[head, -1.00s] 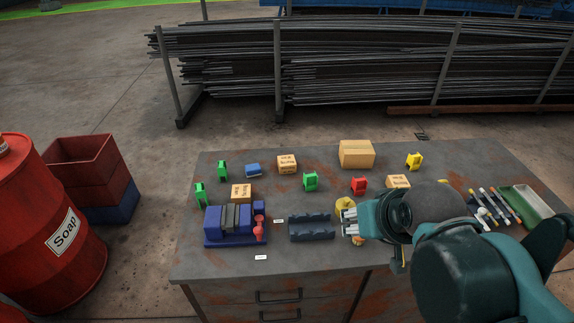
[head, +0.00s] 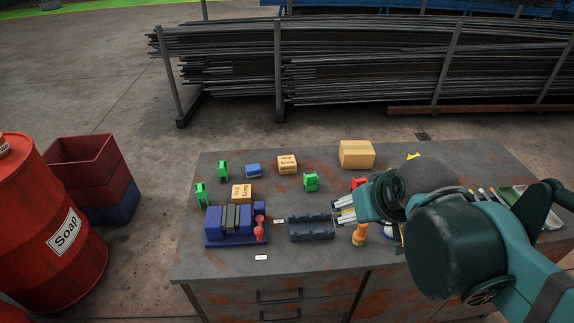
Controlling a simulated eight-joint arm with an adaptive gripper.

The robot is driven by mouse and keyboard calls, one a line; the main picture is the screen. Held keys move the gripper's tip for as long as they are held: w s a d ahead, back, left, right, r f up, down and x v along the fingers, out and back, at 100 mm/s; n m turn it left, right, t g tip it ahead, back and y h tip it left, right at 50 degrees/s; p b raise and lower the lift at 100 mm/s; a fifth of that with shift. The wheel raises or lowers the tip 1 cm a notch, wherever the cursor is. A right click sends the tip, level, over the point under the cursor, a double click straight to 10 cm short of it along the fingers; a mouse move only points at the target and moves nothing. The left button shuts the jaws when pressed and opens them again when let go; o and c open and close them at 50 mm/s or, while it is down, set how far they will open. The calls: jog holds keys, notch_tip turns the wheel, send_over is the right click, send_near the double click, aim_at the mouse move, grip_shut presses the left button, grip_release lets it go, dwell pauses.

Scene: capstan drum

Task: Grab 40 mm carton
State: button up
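Two small tan cartons with dark print show on the workbench: one carton (head: 287,164) near the back and another carton (head: 242,193) behind the blue machine. The print is too small to tell which is the 40 mm one. A larger plain cardboard box (head: 357,154) stands at the back. A third small printed carton, seen earlier at the right, is now hidden behind my arm. My gripper (head: 343,208) is right of the cartons, its fingers pointing left, near the right end of the dark cradle. No carton shows in it; its finger gap is unclear.
A blue machine (head: 230,223) with a red part and a dark cradle (head: 311,228) stand at the front. The bench (head: 210,265) is bare at front left.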

jog(key=w+a+r+n+g+p, duration=0.2)
jog(key=w+r+n, duration=0.25)
jog(key=w, duration=0.65)
jog(key=n+g+p, duration=0.5)
jog(key=n+p, duration=0.3)
jog(key=n, duration=0.5)
send_over(287, 160)
jog(key=f, duration=1.7)
jog(key=shift+s+d+f, duration=0.15)
jog(key=shift+s+f, duration=0.15)
jog(key=shift+f, duration=0.1)
jog(key=shift+w+f+n, duration=0.1)
jog(key=shift+f+n, duration=0.15)
jog(key=shift+f, duration=0.1)
jog(key=shift+f, duration=0.1)
jog(key=shift+f, duration=1.2)
jog(key=shift+f, duration=0.1)
jog(key=shift+w+f+b, duration=0.1)
jog(key=shift+f+b, duration=0.4)
jog(key=shift+f, duration=2)
